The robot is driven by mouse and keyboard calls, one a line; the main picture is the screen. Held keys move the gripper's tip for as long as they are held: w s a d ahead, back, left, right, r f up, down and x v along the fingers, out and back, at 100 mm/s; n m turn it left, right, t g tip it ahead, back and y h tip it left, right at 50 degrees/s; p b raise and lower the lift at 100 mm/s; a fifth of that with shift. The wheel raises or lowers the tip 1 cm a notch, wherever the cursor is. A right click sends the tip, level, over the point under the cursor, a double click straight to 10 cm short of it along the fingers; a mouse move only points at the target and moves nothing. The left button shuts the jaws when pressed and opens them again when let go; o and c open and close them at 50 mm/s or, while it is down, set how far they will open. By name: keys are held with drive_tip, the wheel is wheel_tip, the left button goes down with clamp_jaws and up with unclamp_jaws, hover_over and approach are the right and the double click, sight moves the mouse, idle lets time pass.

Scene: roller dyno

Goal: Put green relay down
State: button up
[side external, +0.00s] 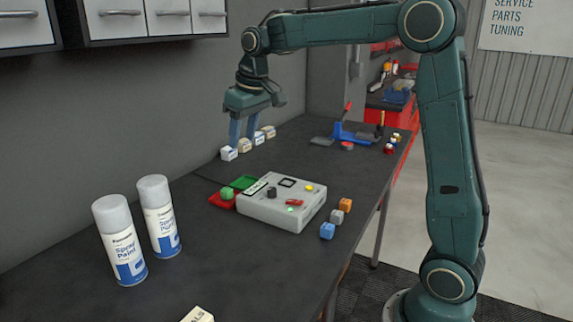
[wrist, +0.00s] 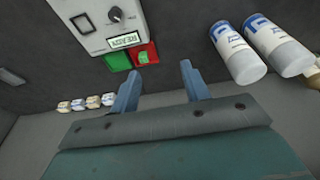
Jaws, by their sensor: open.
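The green relay (side external: 227,193) sits on the red pad (side external: 216,201), beside the tester box. In the wrist view the relay (wrist: 143,57) also lies on the red pad (wrist: 153,47), with the empty green pad (wrist: 117,62) next to it. The green pad (side external: 246,181) lies behind the red one in the side view. My gripper (side external: 243,139) is open and empty, raised above the bench. In the wrist view its fingers (wrist: 159,73) are spread apart, and the relay shows beyond them, near the left finger. The fingers do not touch it.
The grey tester box (side external: 283,203) has a knob and a display reading READY. Two spray cans (side external: 118,238) stand at the front left. Several small pale blocks (side external: 245,145) line the wall side. Blue, grey and orange cubes (side external: 346,204) lie near the bench's right edge.

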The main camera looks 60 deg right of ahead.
drive_tip(key=s+a+r+t, duration=0.1)
drive_tip(key=s+a, duration=0.2)
drive_tip(key=s, duration=0.5)
drive_tip(key=s+a+r, duration=0.1)
drive_tip(key=s+a, duration=0.1)
drive_tip(key=s, duration=0.6)
drive_tip(key=s+a+f+t, duration=0.1)
drive_tip(key=s+f, duration=0.5)
drive_tip(key=s, duration=0.6)
drive_tip(key=shift+s+a+t, duration=0.2)
drive_tip(key=shift+a+t, duration=0.1)
drive_tip(key=shift+a, duration=0.4)
drive_tip(key=shift+f, duration=0.1)
